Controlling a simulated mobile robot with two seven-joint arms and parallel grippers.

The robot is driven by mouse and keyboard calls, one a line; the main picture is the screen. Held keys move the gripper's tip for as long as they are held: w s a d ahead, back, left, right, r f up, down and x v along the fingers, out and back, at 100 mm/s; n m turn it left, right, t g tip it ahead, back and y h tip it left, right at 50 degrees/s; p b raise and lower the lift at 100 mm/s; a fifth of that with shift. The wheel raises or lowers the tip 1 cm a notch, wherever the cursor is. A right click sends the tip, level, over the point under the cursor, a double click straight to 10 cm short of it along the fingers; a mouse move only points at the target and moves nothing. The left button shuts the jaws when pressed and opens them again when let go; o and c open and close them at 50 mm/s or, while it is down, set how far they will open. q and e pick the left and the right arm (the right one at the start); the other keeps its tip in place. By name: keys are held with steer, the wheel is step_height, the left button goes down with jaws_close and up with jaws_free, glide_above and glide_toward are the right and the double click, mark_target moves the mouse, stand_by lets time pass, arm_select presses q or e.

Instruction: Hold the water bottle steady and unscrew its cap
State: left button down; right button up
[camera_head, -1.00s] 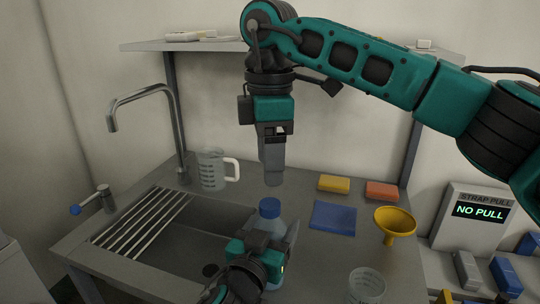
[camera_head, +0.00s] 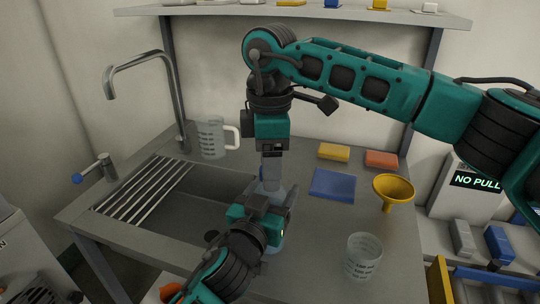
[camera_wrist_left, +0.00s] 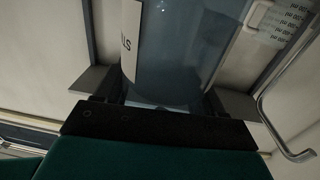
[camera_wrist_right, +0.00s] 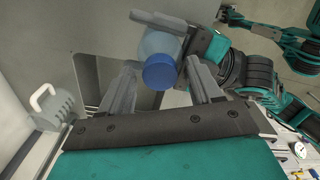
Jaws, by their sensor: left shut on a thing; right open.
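The water bottle (camera_wrist_left: 185,50) is clear and bluish and stands between the fingers of my left gripper (camera_wrist_left: 165,98), which is shut on its body. In the head view my left gripper (camera_head: 262,212) hides much of the bottle. The blue cap (camera_wrist_right: 160,72) is on top of the bottle in the right wrist view. My right gripper (camera_head: 271,184) points down at the cap in the head view and mostly covers it. Its fingers are open, one on each side of the cap in the right wrist view; I cannot tell whether they touch it.
A sink with a drying rack (camera_head: 145,185) and a tap (camera_head: 180,100) lies to the left. A measuring jug (camera_head: 211,138) stands behind. A blue cloth (camera_head: 333,184), yellow sponge (camera_head: 334,152), red sponge (camera_head: 381,159), yellow funnel (camera_head: 394,188) and clear beaker (camera_head: 363,255) are to the right.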

steer(key=c, duration=1.1)
